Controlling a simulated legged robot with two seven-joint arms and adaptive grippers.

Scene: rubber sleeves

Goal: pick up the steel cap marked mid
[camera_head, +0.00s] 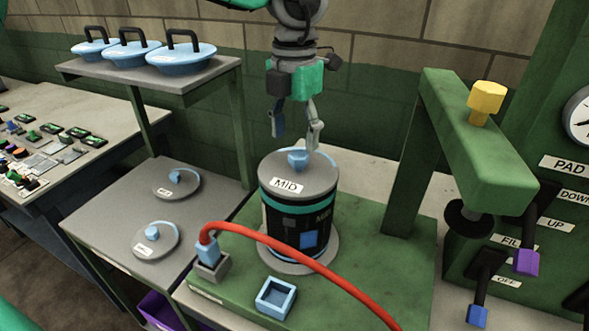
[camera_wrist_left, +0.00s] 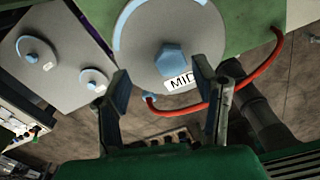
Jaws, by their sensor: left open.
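The steel cap marked MID (camera_head: 318,178) is a grey disc with a blue knob (camera_head: 298,158) and a light-blue arc on its rim. It sits on top of a dark canister (camera_head: 284,222) with teal bands. My left gripper (camera_head: 295,128) is open above the cap, pointing down, its fingertips apart on either side of the knob and slightly above it. In the left wrist view, the cap (camera_wrist_left: 148,62) and its blue knob (camera_wrist_left: 172,60) lie beyond the open fingers (camera_wrist_left: 175,85). Nothing is between the fingers. My right gripper is not in view.
Two smaller grey caps (camera_head: 143,243) lie on the lower grey shelf at left. Blue lids (camera_head: 180,58) stand on the raised shelf. A red hose (camera_head: 285,246) curves in front of the canister. A green press arm (camera_head: 470,140) stands at right. A small blue square holder (camera_head: 276,298) is in front.

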